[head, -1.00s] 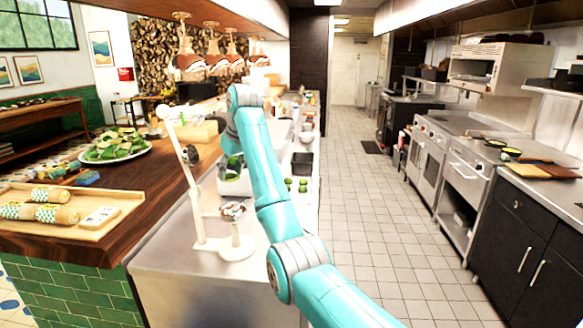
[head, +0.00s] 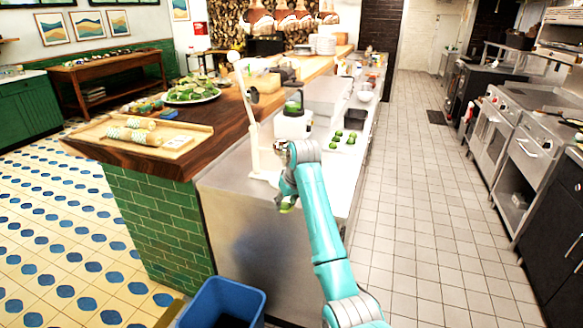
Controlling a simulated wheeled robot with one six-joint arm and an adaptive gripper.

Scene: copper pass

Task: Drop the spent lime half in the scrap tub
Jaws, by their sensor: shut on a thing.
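My gripper (head: 286,204) points down beside the front end of the steel counter, near the counter's edge. It is shut on a small green lime half (head: 288,208), which shows only in part below the gripper. A blue tub (head: 240,287) stands on the floor at the bottom of the head view, its top open and dark inside. It is the likely scrap tub. The lime half is above the tub's level and up and to the right of it in the picture, apart from it.
A white upright press (head: 250,120) stands on the counter close behind my gripper. Several green limes (head: 350,139) and a white container (head: 293,127) are farther back. A wooden tray (head: 183,147) lies on the wooden top. The tiled floor at left is clear.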

